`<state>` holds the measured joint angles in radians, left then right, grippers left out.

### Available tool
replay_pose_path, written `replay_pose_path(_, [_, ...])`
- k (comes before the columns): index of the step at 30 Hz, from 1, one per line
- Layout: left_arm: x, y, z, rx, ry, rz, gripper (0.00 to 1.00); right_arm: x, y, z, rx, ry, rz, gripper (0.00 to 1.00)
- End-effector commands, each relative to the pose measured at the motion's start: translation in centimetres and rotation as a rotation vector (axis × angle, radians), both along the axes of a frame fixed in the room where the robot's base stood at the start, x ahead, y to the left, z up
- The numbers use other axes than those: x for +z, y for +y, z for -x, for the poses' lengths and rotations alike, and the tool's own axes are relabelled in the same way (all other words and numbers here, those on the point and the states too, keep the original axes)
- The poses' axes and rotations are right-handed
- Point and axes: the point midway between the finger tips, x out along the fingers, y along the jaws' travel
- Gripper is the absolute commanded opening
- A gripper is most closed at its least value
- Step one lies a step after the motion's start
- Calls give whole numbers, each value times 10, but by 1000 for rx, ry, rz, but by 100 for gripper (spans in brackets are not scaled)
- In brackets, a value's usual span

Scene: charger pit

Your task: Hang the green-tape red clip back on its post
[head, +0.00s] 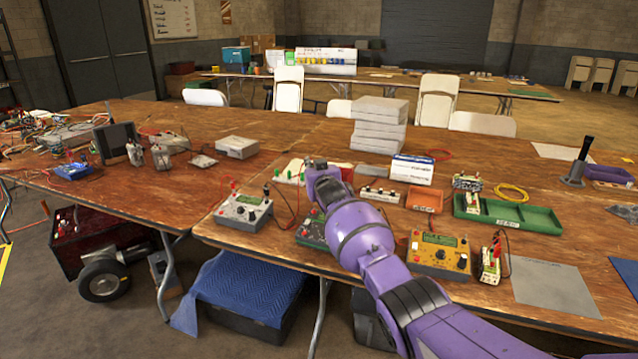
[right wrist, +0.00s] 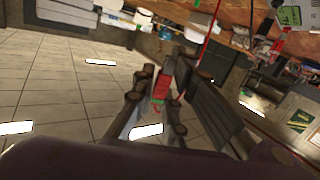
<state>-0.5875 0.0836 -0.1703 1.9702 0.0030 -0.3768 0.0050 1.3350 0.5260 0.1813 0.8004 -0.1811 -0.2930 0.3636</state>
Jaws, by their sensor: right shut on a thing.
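In the right wrist view my right gripper (right wrist: 160,84) is shut on a small red clip (right wrist: 163,88) with a bit of green at its lower end. In the head view my purple right arm reaches over the table and its wrist hides the gripper and the clip. A green-topped charger (head: 309,232) is partly hidden behind that arm. A grey charger (head: 244,211) with clips and leads stands left of it, and a yellow one (head: 438,253) stands to the right. I cannot tell which post belongs to the clip. My left gripper is not in view.
A small cream unit (head: 490,264) with leads stands right of the yellow charger. A green tray (head: 508,213), an orange bin (head: 425,199) and a blue-white box (head: 412,169) lie behind. A grey mat (head: 555,285) leaves clear room at the right.

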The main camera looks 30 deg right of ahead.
Motion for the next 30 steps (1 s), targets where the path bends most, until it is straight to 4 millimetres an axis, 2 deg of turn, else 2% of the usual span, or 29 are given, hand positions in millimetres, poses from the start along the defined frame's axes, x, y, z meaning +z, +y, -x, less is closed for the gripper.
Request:
replay_pose_path(1, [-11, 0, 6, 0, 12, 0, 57, -24, 1, 2, 0, 13, -2, 0])
replay_pose_path(6, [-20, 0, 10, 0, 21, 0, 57, -34, 1, 2, 0, 8, -1, 0])
replay_pose_path(20, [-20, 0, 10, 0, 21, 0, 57, -35, 1, 2, -1, 6, -1, 0])
replay_pose_path(30, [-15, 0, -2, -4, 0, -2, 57, -35, 1, 2, -1, 7, -2, 0])
